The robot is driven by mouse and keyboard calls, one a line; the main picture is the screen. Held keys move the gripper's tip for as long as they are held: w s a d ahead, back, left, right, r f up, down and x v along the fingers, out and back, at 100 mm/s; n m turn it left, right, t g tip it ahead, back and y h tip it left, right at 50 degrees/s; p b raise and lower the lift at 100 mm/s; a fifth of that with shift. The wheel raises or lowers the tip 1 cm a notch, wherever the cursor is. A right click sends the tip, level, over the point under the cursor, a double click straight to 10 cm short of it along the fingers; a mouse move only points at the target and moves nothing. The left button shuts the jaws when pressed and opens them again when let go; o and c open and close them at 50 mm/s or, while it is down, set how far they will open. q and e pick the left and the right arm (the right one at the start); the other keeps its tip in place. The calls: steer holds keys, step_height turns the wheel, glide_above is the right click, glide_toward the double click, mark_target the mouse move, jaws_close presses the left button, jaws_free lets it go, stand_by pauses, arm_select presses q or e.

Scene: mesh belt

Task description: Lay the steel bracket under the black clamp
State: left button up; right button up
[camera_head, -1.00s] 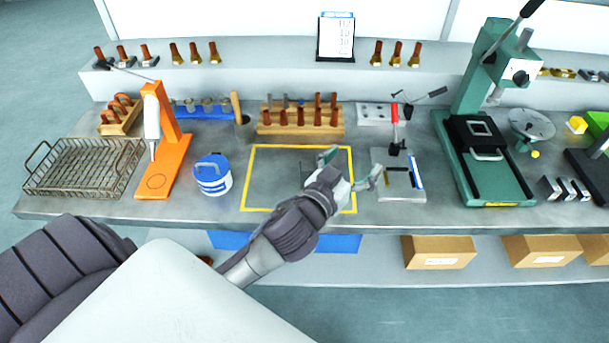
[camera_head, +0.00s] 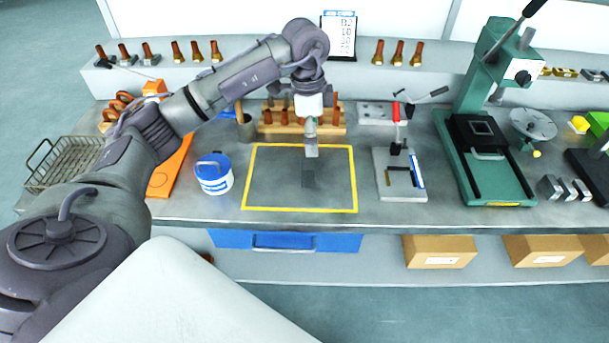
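The black clamp (camera_head: 397,148) stands at the back of a pale fixture plate (camera_head: 402,194), right of the yellow-outlined area (camera_head: 300,209). A red-handled toggle clamp rises there. A small dark grey shape (camera_head: 308,180) lies inside the outline; I cannot tell whether it is the steel bracket or a shadow. My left gripper (camera_head: 312,152) points down above it, left of the fixture. Its fingers are seen edge-on, so their opening and anything between them are hidden. My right gripper is not in view.
A blue-lidded tub (camera_head: 214,175) stands left of the outline. A wooden rack (camera_head: 330,126) of copper-coloured pieces is behind the gripper. A green press (camera_head: 486,165) stands right of the fixture. Most of the outlined area is bare.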

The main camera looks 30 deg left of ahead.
arm_select(q)
steer(key=a, duration=0.2)
steer(key=p, duration=0.2)
glide_toward(308, 174)
steer(key=shift+s+d+f+n+y, duration=0.15)
steer(key=shift+s+f+n+y, duration=0.05)
steer(key=shift+s+f, duration=0.25)
steer(key=shift+s+d+f+n+y, duration=0.15)
steer(key=shift+s+f+n+y, duration=0.05)
steer(key=shift+s+f, duration=0.3)
step_height(308, 174, down, 5)
steer(key=shift+a+r+p, duration=0.1)
steer(key=shift+a+p, duration=0.05)
steer(key=shift+p, duration=1)
steer(key=shift+f, duration=0.3)
steer(key=c, duration=1.2)
steer(key=shift+c, duration=0.7)
steer(key=shift+r, duration=0.15)
